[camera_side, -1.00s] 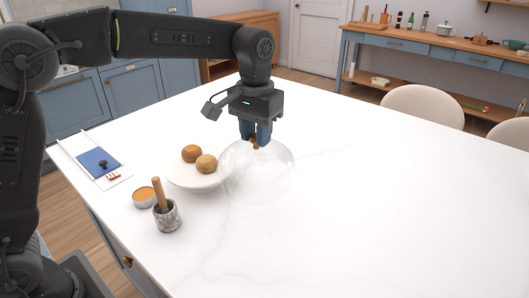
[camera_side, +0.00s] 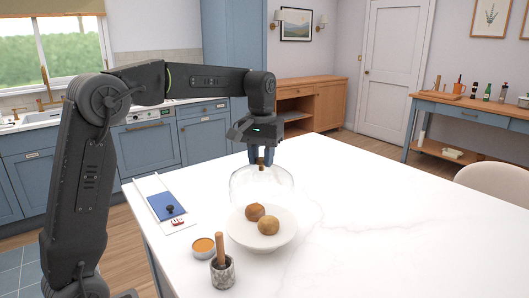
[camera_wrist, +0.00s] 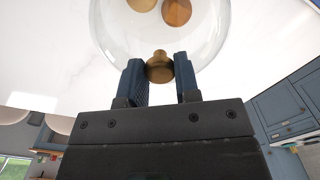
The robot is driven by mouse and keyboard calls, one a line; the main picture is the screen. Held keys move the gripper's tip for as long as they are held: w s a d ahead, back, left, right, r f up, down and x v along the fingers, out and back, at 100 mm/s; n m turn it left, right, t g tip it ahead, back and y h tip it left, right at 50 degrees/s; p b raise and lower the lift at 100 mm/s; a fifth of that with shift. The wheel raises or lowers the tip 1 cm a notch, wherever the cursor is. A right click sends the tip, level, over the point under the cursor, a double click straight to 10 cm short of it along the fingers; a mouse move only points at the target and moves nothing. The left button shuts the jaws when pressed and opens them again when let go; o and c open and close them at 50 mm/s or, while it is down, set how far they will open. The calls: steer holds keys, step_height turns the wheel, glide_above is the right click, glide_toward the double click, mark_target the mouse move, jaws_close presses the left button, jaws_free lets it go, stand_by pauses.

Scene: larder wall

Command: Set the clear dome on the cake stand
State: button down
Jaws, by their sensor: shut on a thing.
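My gripper (camera_side: 261,157) is shut on the brown knob (camera_wrist: 159,67) of the clear dome (camera_side: 237,186), which hangs upright below the fingers. In the side view the dome is at the far side of the white cake stand (camera_side: 238,236), and its lower part overlaps the stand's far edge. Two round buns, one darker (camera_side: 255,212) and one lighter (camera_side: 268,227), sit on the stand. In the wrist view the dome (camera_wrist: 108,32) fills the top middle, with the buns showing through it. The gap between the dome's rim and the table or stand cannot be told.
An orange-filled tin (camera_side: 203,246) and a stone mortar (camera_side: 222,273) with a wooden pestle stand near the stand's front left. A white tray (camera_side: 181,222) with a blue pad and a stamp lies to the left. The white countertop (camera_side: 400,215) is clear at right.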

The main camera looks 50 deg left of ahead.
steer(key=shift+f, duration=3.7)
steer(key=c, duration=0.8)
jaws_free()
steer(key=shift+o, duration=0.2)
steer(key=shift+r, duration=0.1)
